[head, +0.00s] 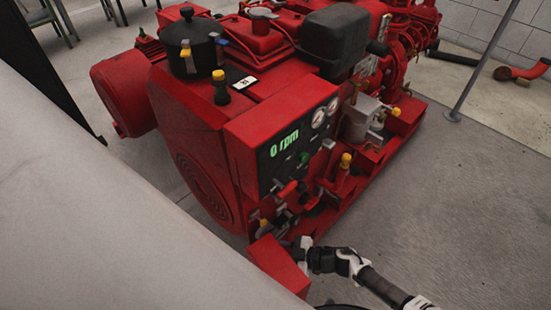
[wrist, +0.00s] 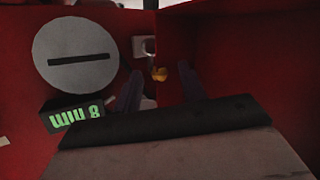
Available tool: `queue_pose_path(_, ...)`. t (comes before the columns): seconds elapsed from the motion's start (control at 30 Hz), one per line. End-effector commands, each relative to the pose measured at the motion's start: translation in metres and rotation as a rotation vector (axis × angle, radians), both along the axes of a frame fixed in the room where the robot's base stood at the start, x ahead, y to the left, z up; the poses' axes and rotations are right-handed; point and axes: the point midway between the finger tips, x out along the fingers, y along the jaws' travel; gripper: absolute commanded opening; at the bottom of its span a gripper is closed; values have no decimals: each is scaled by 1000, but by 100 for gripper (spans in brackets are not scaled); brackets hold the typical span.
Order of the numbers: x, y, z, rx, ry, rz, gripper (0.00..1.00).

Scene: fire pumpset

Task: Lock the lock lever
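My gripper (head: 301,252) is low at the front of the red pumpset, beside a small red box (head: 277,265) below the control panel. In the wrist view its two dark fingers (wrist: 159,86) stand apart, with nothing visibly held between them. A small yellow-tipped part (wrist: 159,74) under a grey fitting (wrist: 145,47) shows beyond the gap between the fingers. I cannot tell for certain whether this is the lock lever, or whether a finger touches it. A grey slotted disc (wrist: 76,55) and a green-lit display (wrist: 75,115) are to the left.
The panel (head: 290,150) reads 0 rpm, with gauges (head: 325,113) and a red lever (head: 288,189). Red walls (wrist: 235,55) stand close around my fingers in the wrist view. A pale slanted surface (head: 100,220) fills the lower left. Floor to the right (head: 450,200) is clear.

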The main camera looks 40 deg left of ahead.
Motion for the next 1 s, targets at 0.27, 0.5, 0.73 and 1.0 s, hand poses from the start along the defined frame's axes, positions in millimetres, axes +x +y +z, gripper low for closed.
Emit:
queue_pose_path(0.27, 1, -2, 1, 0, 1, -1, 41)
queue_pose_path(0.5, 16, -36, 10, -3, -1, -5, 41)
queue_pose_path(0.73, 36, -84, 23, -4, -2, -5, 41)
queue_pose_path(1.0, 50, -118, 32, -1, 0, -2, 41)
